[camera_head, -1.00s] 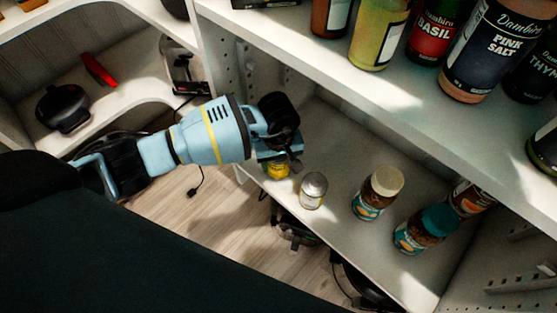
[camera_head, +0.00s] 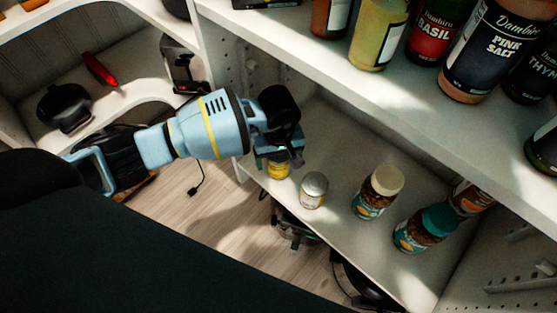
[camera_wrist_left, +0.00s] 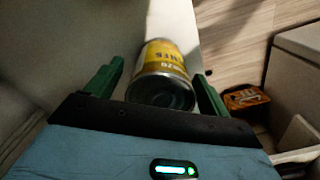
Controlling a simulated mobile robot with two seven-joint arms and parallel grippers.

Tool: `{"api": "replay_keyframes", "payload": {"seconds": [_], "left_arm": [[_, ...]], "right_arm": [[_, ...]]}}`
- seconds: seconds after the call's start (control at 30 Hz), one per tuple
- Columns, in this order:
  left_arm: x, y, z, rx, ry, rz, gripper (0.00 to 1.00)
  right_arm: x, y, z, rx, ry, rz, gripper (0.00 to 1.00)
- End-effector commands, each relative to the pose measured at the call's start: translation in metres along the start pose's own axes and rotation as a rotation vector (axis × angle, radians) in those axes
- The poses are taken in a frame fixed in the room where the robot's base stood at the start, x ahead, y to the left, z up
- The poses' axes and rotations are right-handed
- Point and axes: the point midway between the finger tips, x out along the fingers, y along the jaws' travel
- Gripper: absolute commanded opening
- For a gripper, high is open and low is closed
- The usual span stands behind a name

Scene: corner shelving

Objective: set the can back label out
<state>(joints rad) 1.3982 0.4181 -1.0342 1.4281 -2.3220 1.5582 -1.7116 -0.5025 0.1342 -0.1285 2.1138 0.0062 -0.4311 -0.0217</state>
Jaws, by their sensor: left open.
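A yellow can (camera_head: 278,171) stands upright on the lower shelf near its front left edge, its top partly hidden by my left gripper (camera_head: 284,154). In the left wrist view the same can (camera_wrist_left: 164,58) shows its grey end and a yellow label with pale lettering that I cannot read for certain. The green fingers of my left gripper are open, one on each side of the can, with gaps to it. A second can (camera_head: 313,190) with a silver lid and pale label stands to the right. My right gripper is not in view.
A cream-lidded jar (camera_head: 378,191) and a teal-lidded jar (camera_head: 426,228) stand farther right on the lower shelf (camera_head: 345,150). Several bottles stand on the upper shelf (camera_head: 320,55) above. The lower shelf is bare behind the cans.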

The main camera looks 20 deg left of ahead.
Motion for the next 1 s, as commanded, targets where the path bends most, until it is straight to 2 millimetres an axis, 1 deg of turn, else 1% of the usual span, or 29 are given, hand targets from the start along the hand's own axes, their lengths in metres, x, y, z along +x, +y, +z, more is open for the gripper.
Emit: {"api": "replay_keyframes", "payload": {"seconds": [0.03, 0.1, 0.2, 0.33, 0.5, 0.8, 1.0], "left_arm": [[-0.013, 0.001, -0.001, 0.002, 0.004, 0.004, 0.81], [-0.024, 0.001, -0.001, 0.002, 0.004, 0.003, 0.81], [-0.038, 0.000, -0.001, 0.002, 0.003, 0.003, 0.81], [-0.051, 0.000, 0.000, 0.002, 0.003, 0.002, 0.81], [-0.057, 0.000, 0.000, 0.001, 0.000, 0.001, 0.81], [-0.057, 0.000, 0.000, 0.001, 0.000, 0.001, 0.81], [-0.056, 0.000, 0.000, 0.001, 0.000, 0.001, 0.81]], "right_arm": [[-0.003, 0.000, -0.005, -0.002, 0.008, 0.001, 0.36], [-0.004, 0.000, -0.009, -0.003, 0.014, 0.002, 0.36], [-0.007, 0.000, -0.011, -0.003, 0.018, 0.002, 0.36], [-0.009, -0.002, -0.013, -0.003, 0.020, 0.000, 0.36], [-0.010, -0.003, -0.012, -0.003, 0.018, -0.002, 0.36], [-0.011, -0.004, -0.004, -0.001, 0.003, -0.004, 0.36], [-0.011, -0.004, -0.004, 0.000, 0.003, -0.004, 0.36]]}}
